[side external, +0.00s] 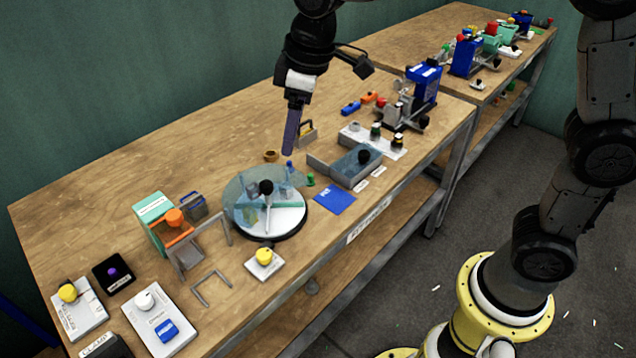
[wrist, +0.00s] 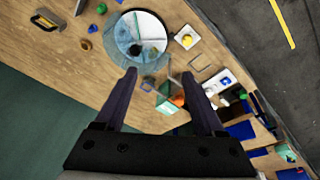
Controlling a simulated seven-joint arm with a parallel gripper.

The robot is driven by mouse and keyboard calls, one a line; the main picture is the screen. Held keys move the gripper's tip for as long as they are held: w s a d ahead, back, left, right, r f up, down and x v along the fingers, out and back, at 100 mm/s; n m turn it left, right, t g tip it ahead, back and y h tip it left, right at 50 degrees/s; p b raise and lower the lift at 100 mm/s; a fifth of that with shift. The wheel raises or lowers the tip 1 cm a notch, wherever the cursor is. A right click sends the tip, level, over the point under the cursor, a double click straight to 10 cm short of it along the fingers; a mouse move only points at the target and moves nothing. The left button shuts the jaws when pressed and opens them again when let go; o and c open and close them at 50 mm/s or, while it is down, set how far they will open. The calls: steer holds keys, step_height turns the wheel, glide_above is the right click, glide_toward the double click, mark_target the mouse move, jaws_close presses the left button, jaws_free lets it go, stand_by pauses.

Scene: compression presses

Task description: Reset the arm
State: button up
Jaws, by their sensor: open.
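My gripper (side external: 291,140) hangs above the wooden workbench, fingers pointing down, behind the round station. In the wrist view its two dark fingers (wrist: 163,98) are spread apart with nothing held between them. The fingers look well above the bench top in both views. The round white turntable (side external: 280,217) with a clear blue cover lies below and in front of the gripper; it also shows in the wrist view (wrist: 150,25).
A green press box (side external: 152,212) with an orange knob stands left of the turntable. A transparent blue-grey box (side external: 352,165) and a blue press (side external: 425,82) stand to the right. Button panels (side external: 160,318) fill the near left. The back left bench is bare.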

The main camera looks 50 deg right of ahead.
steer(key=s+d+r+m+t, duration=0.3)
steer(key=s+d+r, duration=0.3)
steer(key=s+d, duration=0.45)
steer(key=s+d+f+m, duration=0.2)
steer(key=s+f+m, duration=0.2)
steer(key=s, duration=0.9)
step_height(320, 180, down, 3)
steer(key=shift+s+r+h, duration=0.1)
steer(key=shift+s+h, duration=0.05)
steer(key=shift+h, duration=0.25)
